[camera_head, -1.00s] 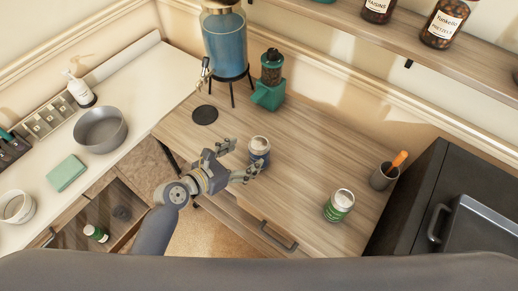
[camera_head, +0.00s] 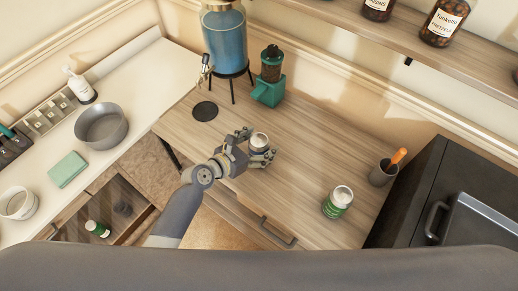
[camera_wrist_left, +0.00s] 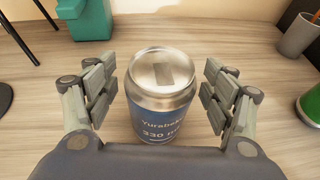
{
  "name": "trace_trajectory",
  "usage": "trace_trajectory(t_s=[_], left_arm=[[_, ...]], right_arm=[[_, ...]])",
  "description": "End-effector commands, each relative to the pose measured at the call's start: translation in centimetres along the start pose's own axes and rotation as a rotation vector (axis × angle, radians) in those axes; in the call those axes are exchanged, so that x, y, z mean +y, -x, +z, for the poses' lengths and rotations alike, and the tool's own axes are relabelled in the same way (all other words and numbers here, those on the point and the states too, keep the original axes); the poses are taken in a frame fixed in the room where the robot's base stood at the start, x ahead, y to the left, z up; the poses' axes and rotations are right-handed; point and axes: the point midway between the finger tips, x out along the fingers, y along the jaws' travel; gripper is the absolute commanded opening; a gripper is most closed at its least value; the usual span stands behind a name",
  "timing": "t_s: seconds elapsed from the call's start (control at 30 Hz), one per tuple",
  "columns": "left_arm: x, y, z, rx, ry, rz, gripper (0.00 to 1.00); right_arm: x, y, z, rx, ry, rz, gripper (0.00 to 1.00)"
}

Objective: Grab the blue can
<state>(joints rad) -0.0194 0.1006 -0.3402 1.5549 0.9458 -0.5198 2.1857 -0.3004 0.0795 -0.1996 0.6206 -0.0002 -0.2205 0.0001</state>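The blue can (camera_head: 259,142) stands upright on the wooden counter in the head view, partly hidden by my left gripper. In the left wrist view the blue can (camera_wrist_left: 163,95) has a silver top and a blue label, and its lower part is hidden by the gripper's palm. My left gripper (camera_head: 256,146) is open around it; in the left wrist view the gripper (camera_wrist_left: 161,88) has one finger on each side of the can, with a gap on both sides. My right gripper is not in view.
A green can (camera_head: 338,202) stands to the right on the counter (camera_head: 300,170). A teal grinder (camera_head: 270,82) and a blue dispenser (camera_head: 226,42) stand behind. A grey cup (camera_head: 382,173) is at the far right. The counter between the two cans is clear.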

Motion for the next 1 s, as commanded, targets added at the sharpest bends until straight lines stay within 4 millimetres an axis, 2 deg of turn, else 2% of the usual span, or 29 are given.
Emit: trace_trajectory(t_s=[0.03, 0.2, 0.23, 0.63, 0.77, 0.9, 1.0], left_arm=[[0.0, 0.0, 0.0, 0.0, 0.0, 0.0, 0.61], [0.0, 0.0, 0.0, 0.0, 0.0, 0.0, 0.23], [0.0, 0.0, 0.0, 0.0, 0.0, 0.0, 0.18], [0.0, 0.2, 0.6, -0.004, 0.0, -0.001, 0.18], [0.0, 0.7, 1.8, -0.006, 0.002, 0.001, 0.18], [0.0, 1.5, 3.9, -0.008, 0.001, 0.001, 0.18], [-1.4, 3.1, 2.7, -0.001, 0.003, -0.001, 0.18]], right_arm=[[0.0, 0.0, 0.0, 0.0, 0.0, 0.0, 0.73], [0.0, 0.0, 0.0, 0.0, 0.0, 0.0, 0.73], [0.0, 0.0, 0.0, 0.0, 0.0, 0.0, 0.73], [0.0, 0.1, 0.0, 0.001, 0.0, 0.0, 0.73], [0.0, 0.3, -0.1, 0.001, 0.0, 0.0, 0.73], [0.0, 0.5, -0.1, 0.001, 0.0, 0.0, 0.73], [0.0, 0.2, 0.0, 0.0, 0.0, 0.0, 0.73]])
